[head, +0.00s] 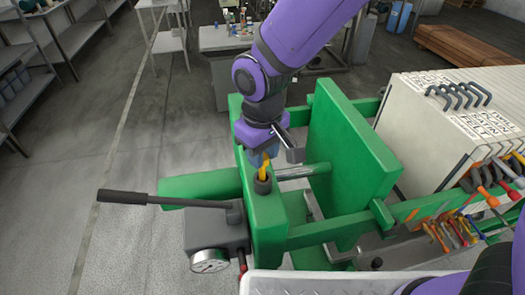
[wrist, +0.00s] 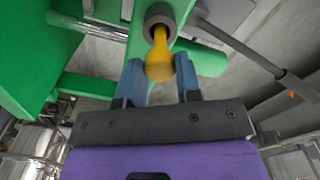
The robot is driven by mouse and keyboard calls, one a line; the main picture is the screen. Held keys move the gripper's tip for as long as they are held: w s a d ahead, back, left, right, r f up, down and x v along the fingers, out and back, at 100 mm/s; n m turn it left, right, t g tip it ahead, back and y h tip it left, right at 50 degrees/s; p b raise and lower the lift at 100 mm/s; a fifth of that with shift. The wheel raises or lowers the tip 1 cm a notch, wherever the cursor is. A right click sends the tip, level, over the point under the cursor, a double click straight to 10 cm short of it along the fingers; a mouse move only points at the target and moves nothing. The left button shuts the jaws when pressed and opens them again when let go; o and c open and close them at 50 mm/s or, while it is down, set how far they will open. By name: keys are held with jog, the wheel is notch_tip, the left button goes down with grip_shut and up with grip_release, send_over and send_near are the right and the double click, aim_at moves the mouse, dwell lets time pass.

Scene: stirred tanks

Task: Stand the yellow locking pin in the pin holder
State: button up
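The yellow locking pin (wrist: 159,62) shows a rounded knob and a narrower neck in the wrist view. Its neck meets the mouth of a dark round pin holder (wrist: 157,17). How deep it sits is hidden. In the head view the pin (head: 265,168) stands nearly upright at the holder (head: 263,186) on the green frame's near corner.
A hand pump with a gauge (head: 209,260) and long dark lever (head: 150,199) is at the left of the frame. A green upright plate (head: 345,145) stands close to the right. Hand tools (head: 490,190) hang further right. The floor at left is clear.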

jog(key=o, duration=0.4)
notch_tip(320, 180, up, 11)
jog(key=shift+f, duration=0.1)
dwell(0.4)
jog(key=d+r+m+t, duration=0.15)
jog(key=d+r, duration=0.25)
jog(key=d, duration=0.6)
jog(key=d+r+m+t, duration=0.1)
jog(key=d+r+m, duration=0.3)
jog(key=d, duration=0.5)
jog(key=s+d+m+t, duration=0.1)
jog(key=s+d, duration=0.2)
jog(key=d, duration=0.1)
jog(key=s+d+r+m, duration=0.1)
jog(key=s+d, duration=0.2)
jog(key=d, duration=0.1)
jog(key=s+d+r+m+t, duration=0.1)
jog(key=s+d, duration=0.2)
jog(key=d, duration=0.2)
jog(key=shift+s+d+r+m+t, duration=0.1)
jog(key=shift+s+r+m+t, duration=0.05)
jog(key=shift+r+m+t, duration=0.15)
